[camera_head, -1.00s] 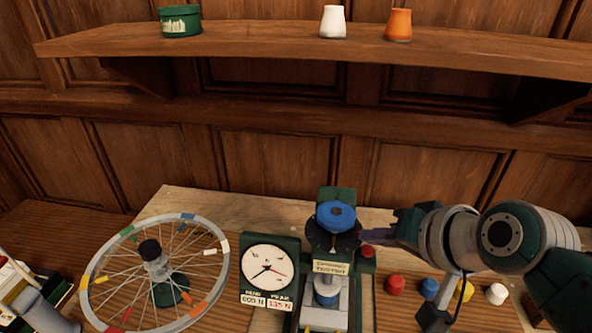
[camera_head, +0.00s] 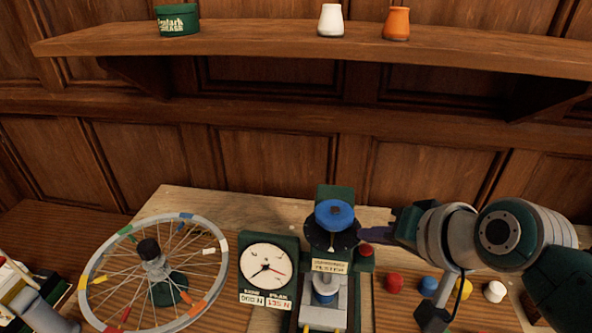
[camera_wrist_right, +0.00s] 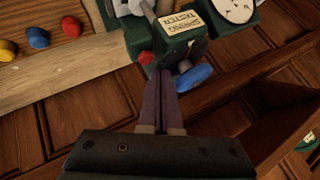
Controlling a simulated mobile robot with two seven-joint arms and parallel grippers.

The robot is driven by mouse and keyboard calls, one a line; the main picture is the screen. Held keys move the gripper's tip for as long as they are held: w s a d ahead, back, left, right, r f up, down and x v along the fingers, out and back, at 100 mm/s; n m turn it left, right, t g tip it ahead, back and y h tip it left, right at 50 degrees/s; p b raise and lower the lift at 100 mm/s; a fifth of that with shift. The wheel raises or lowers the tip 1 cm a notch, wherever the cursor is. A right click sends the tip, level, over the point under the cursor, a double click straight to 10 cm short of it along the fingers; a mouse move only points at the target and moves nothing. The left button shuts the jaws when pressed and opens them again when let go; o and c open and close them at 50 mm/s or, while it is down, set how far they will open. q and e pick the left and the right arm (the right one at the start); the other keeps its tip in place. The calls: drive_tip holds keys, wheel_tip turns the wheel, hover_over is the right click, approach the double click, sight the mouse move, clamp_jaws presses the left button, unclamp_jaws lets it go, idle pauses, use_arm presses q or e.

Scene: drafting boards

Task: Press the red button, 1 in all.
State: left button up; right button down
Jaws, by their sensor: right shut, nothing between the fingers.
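A red button (camera_head: 366,251) sits on the right side of the green spring tester (camera_head: 336,196), below its blue knob (camera_head: 334,214). It also shows in the right wrist view (camera_wrist_right: 146,58). My right gripper (camera_head: 364,235) is shut and empty, its purple fingers pointing left at the tester. The fingertips are just above the button in the head view. In the right wrist view the closed fingertips (camera_wrist_right: 170,72) are close to the tester, between the button and the blue knob (camera_wrist_right: 194,77). I cannot tell whether they touch anything. My left gripper is not in view.
A dial gauge (camera_head: 267,268) stands left of the tester, and a spoked wheel (camera_head: 88,270) further left. Red (camera_head: 394,283), blue (camera_head: 428,286), yellow and white (camera_head: 494,291) caps lie right of the tester, below my right arm. A shelf (camera_head: 260,45) spans the wall above.

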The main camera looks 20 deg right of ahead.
drive_tip(key=shift+f, duration=0.1)
idle(0.5)
drive_tip(key=shift+f, duration=0.35)
drive_tip(key=shift+f+b, duration=0.15)
drive_tip(key=shift+b, duration=0.15)
drive_tip(key=shift+s+d+f+b, duration=0.1)
drive_tip(key=shift+s+f+b, duration=0.1)
drive_tip(key=shift+f, duration=0.2)
drive_tip(key=shift+s+d+f+b, duration=0.1)
drive_tip(key=shift+s+f+b, duration=0.1)
drive_tip(key=shift+f, duration=0.2)
idle(0.4)
drive_tip(key=shift+w+r, duration=0.1)
drive_tip(key=shift+w+a+r+p, duration=0.15)
drive_tip(key=shift+a+r+p, duration=0.1)
drive_tip(key=shift+r+p, duration=0.25)
drive_tip(key=shift+w+a+r+p, duration=0.25)
drive_tip(key=shift+a+r+p, duration=0.1)
drive_tip(key=shift+p, duration=0.1)
drive_tip(key=shift+r, duration=0.1)
